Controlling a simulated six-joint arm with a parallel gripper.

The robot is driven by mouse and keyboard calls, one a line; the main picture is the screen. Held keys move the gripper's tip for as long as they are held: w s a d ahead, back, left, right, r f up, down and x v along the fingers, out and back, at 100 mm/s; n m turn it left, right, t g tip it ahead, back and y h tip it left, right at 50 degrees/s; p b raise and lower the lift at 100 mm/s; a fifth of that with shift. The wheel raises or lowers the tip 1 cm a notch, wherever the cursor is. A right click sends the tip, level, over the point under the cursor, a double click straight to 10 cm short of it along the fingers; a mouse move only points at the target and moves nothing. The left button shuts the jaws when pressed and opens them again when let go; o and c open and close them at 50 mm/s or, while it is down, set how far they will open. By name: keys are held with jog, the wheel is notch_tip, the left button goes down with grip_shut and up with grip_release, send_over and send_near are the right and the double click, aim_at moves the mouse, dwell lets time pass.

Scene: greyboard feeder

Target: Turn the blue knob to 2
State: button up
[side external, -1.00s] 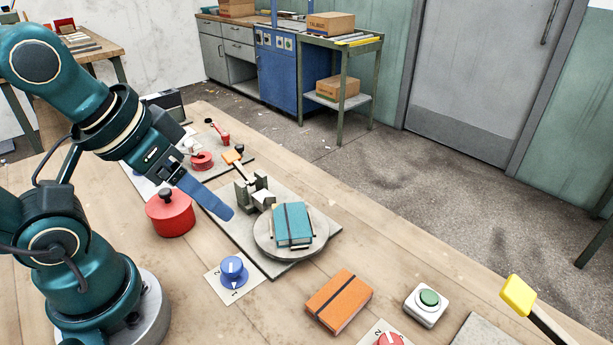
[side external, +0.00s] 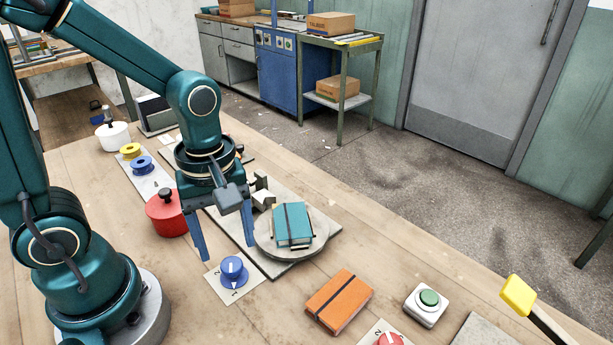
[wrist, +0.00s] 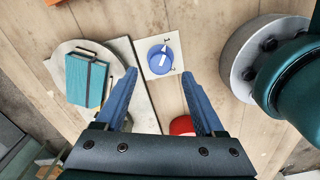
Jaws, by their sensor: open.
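The blue knob (side external: 233,268) sits on a white square plate (side external: 255,277) on the table, with a 1 printed near the plate's front edge in the side view.
A round grey turntable (side external: 265,245) carrying a teal book (side external: 292,224) stands right of the knob. A red pot (side external: 166,214) is behind left. An orange notebook (side external: 338,301), a green button (side external: 429,298) and a red knob (side external: 389,340) are to the right.

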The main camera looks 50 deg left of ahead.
aim_at(231, 263)
jog(key=shift+f, duration=2.05)
grip_shut()
